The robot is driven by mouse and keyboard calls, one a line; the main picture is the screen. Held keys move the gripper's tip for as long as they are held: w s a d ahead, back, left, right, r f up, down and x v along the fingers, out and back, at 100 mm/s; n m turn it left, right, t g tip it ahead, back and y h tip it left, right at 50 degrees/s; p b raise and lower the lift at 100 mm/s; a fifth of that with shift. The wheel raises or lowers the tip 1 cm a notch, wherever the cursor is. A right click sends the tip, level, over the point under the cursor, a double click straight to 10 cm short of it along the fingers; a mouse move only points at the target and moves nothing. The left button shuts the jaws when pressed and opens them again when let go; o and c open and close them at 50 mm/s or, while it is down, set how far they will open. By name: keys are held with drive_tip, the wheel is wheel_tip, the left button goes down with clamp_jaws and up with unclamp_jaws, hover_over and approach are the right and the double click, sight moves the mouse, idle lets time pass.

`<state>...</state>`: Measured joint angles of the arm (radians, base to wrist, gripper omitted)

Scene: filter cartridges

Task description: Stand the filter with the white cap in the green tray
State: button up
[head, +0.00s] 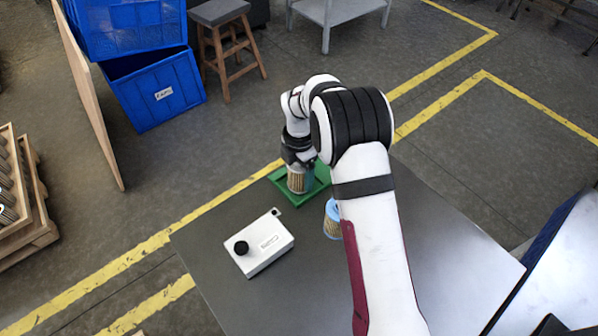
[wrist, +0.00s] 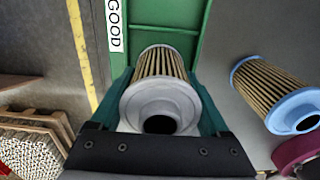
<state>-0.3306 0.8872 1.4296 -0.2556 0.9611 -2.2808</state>
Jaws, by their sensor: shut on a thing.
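The filter with the white cap has a tan pleated body; it shows in the head view (head: 296,183) and the wrist view (wrist: 160,98). My gripper (head: 301,178) is shut on it, with a teal finger on each side in the wrist view (wrist: 163,108). The filter is upright, cap toward my wrist, over or in the green tray (head: 284,204). I cannot tell whether its lower end touches the tray floor. The tray also shows in the wrist view (wrist: 147,22), with a label reading GOOD.
A filter with a blue cap (head: 332,216) stands on the dark table (head: 215,235) right of the tray, partly behind my arm; it also shows in the wrist view (wrist: 272,90). A white box with a black knob (head: 265,250) lies left in front. Bare table surrounds the box.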

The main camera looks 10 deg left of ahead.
drive_tip(key=shift+f, duration=0.2)
drive_tip(key=o, duration=1.3)
drive_tip(key=shift+r, duration=0.1)
drive_tip(key=shift+r, duration=0.9)
drive_tip(key=shift+r, duration=3.25)
